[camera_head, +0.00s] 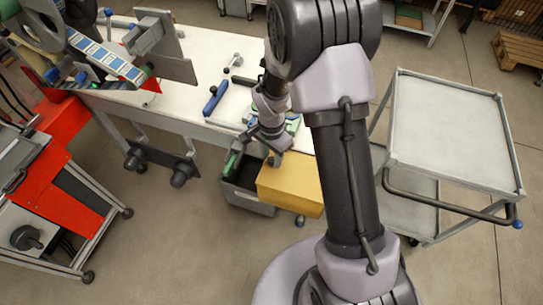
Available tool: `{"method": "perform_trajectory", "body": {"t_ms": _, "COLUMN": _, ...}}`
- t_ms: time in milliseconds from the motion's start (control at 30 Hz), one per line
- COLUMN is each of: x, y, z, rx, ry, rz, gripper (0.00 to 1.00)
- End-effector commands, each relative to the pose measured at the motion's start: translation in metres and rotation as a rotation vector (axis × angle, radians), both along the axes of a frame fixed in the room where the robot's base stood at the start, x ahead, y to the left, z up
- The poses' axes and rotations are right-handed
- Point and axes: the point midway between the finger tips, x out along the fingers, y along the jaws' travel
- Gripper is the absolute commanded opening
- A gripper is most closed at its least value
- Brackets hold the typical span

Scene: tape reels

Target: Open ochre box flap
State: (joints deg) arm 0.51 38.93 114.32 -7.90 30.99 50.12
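The ochre box (292,190) is just below the white table's front edge, in the middle of the view. Its plain ochre top and side show; I cannot make out a separate flap edge, and my arm covers part of its right end. My gripper (270,150) is above the box's upper left corner, pointing down. I cannot tell whether it touches the box. The fingers are small and dark, and their opening is not clear.
A grey bin (246,199) adjoins the box on the left. The white table (200,50) holds a tape machine (105,55) and a blue-handled tool (215,98). A grey trolley (450,130) stands right, a red-panelled cart (65,180) left. The floor in front is clear.

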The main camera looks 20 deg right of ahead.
Motion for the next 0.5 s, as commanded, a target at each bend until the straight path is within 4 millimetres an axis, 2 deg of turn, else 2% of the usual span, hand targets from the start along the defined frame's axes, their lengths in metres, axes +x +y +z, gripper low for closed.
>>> {"method": "perform_trajectory", "body": {"t_ms": 33, "x": 0.0, "y": 0.0, "z": 0.0001, "rx": 0.0, "ry": 0.0, "rz": 0.0, "gripper": 0.23}}
{"method": "perform_trajectory", "body": {"t_ms": 133, "x": -0.0001, "y": -0.0001, "z": 0.0001, "rx": 0.0, "ry": 0.0, "rz": 0.0, "gripper": 0.04}}
{"method": "perform_trajectory", "body": {"t_ms": 167, "x": -0.0001, "y": -0.0001, "z": 0.0001, "rx": 0.0, "ry": 0.0, "rz": 0.0, "gripper": 0.0}}
{"method": "perform_trajectory", "body": {"t_ms": 500, "x": -0.0001, "y": -0.0001, "z": 0.0001, "rx": 0.0, "ry": 0.0, "rz": 0.0, "gripper": 0.0}}
